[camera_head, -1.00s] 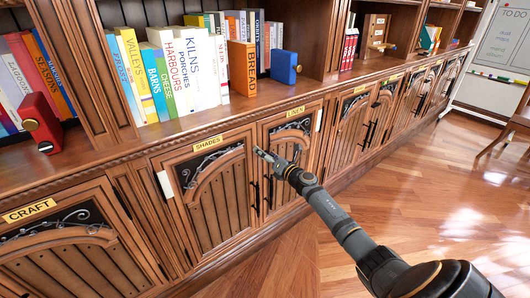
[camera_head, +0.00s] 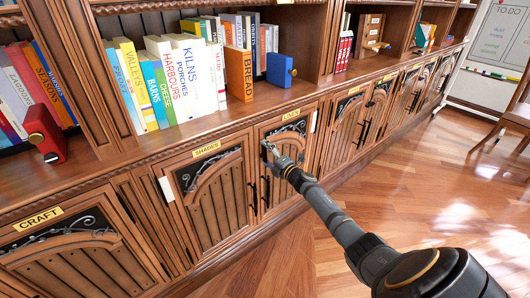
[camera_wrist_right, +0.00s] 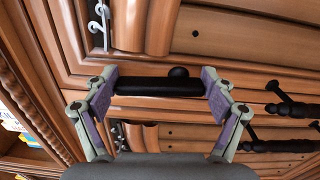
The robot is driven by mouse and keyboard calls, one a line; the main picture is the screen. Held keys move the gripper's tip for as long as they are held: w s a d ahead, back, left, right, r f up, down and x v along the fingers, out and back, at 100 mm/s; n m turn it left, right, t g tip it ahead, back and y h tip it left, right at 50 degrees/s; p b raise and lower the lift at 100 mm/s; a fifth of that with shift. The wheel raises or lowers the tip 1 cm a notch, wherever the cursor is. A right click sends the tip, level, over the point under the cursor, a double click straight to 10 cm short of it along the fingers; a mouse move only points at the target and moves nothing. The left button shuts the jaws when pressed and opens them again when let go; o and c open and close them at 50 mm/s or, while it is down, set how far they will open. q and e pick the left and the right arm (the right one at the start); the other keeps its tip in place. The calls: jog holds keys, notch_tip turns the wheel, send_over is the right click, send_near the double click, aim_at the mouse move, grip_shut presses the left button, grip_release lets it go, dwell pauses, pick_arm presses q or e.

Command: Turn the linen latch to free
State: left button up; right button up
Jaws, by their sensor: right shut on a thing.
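The linen door (camera_head: 287,180) is a wooden cabinet door under a brass label reading LINEN (camera_head: 291,114). My right gripper (camera_head: 268,150) is at the upper left edge of this door, beside the shades door. In the right wrist view, the fingers of my right gripper (camera_wrist_right: 160,90) are at both ends of a short black bar, the linen latch (camera_wrist_right: 155,87), and are shut on it. A round black knob (camera_wrist_right: 178,72) shows behind the bar. The latch is too small and covered to make out in the head view. My left gripper is not in view.
Black door handles (camera_wrist_right: 290,108) stick out to the right in the wrist view. The shades door (camera_head: 218,195) is just left of the linen door. Books (camera_head: 183,75) and a blue box (camera_head: 281,70) stand on the shelf above. The wooden floor (camera_head: 400,190) is clear.

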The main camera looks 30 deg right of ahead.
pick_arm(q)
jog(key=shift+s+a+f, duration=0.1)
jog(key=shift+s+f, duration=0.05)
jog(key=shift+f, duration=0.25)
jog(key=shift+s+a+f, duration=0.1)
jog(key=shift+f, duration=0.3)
pick_arm(e)
jog(key=shift+d+m, duration=0.15)
jog(key=shift+m, duration=0.45)
jog(key=o, duration=1)
jog(key=shift+s+f, duration=0.1)
jog(key=shift+s, duration=0.2)
jog(key=s, duration=1.1)
jog(key=shift+s+d, duration=0.2)
jog(key=shift+d, duration=0.25)
